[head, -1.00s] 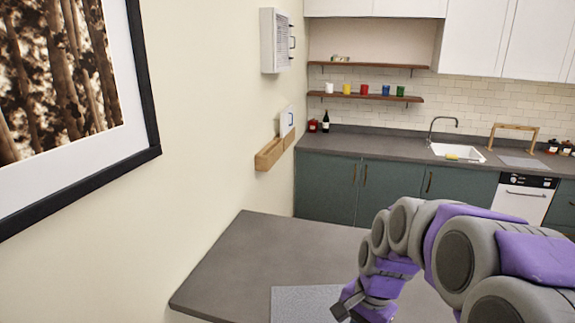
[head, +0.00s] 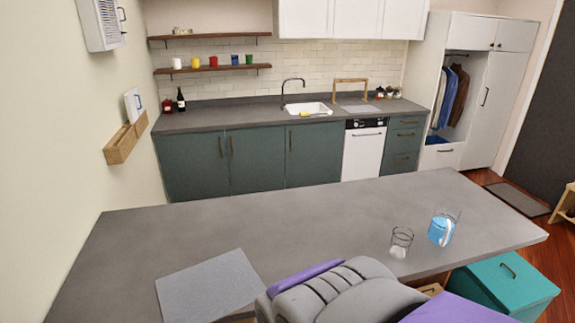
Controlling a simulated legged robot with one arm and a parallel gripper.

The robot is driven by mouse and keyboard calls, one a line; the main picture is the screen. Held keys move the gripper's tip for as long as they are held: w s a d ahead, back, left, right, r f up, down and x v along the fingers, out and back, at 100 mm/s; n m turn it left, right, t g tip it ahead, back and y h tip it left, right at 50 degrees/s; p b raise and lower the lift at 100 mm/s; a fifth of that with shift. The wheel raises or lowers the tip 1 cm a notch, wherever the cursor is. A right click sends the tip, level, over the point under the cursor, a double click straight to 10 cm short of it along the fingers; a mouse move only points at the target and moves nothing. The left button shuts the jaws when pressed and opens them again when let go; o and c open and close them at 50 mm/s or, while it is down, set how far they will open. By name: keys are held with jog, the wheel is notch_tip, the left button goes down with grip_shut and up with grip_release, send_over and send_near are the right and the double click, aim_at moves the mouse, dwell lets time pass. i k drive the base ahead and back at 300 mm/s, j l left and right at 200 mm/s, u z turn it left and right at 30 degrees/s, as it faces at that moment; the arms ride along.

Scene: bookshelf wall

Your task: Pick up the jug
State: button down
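A clear jug (head: 442,228) with blue contents stands on the right part of the grey counter in front of me. A clear drinking glass (head: 400,242) stands just left of it, with a gap between them. Purple and grey links of my own arm show at the bottom of the head view, nearer to me than the jug. My gripper's fingers do not show, so its state is hidden.
A light grey mat (head: 211,287) lies on the near left of the counter (head: 290,228); the counter's middle is clear. A teal box (head: 505,285) stands below its right end. Green cabinets (head: 257,158) with a sink (head: 310,109) line the back wall.

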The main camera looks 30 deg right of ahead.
aim_at(443, 228)
jog(key=k+z, duration=0.1)
jog(key=k, duration=0.55)
jog(key=i+l+z, duration=0.15)
jog(key=z, duration=1.5)
jog(key=i+j+z, duration=0.3)
jog(key=i+j, duration=0.3)
jog(key=i+j+z, duration=0.1)
jog(key=z, duration=0.35)
jog(key=j+z, duration=0.45)
jog(key=i+j+z, duration=0.1)
jog(key=z, duration=0.35)
